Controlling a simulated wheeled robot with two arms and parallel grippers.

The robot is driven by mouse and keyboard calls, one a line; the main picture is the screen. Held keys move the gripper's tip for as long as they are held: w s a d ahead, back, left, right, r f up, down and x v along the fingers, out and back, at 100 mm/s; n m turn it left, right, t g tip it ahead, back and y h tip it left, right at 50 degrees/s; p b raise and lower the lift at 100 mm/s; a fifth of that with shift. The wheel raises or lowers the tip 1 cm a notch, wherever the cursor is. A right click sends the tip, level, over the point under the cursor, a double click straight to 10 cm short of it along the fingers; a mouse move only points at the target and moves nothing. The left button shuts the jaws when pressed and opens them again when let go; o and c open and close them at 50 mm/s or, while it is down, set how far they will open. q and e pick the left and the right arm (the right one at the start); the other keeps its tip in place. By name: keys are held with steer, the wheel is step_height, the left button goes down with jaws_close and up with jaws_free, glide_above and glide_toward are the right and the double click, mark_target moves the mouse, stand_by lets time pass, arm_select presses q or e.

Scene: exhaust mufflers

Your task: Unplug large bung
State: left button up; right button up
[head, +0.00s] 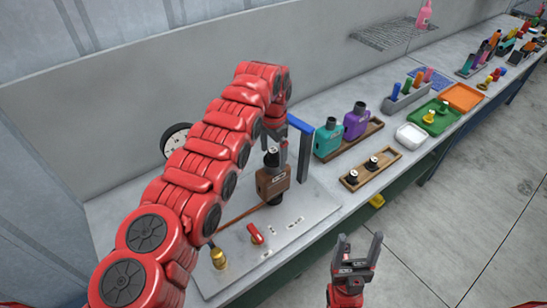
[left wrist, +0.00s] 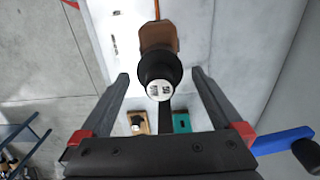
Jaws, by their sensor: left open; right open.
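A brown muffler (head: 273,184) stands upright over the grey bench plate. A black bung (head: 271,158) with a pale, marked top sits in its upper end. My left gripper (head: 275,146) is just above the bung, pointing down, and partly hides it. In the left wrist view the bung (left wrist: 160,80) lies between the open fingers, with clear space on both sides and the brown muffler (left wrist: 158,37) behind it. I cannot tell how deep the fingers reach. My right gripper (head: 357,258) is open and empty over the floor in front of the bench.
A wooden tray (head: 362,176) with two black bungs lies to the right. Teal (head: 327,138) and purple (head: 356,122) mufflers stand behind it. A red-handled part (head: 255,234) and a brass fitting (head: 217,257) sit in front.

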arm_select(q)
steer(key=shift+b, duration=0.45)
jaws_close()
stand_by(0.6)
steer(key=shift+r, duration=0.2)
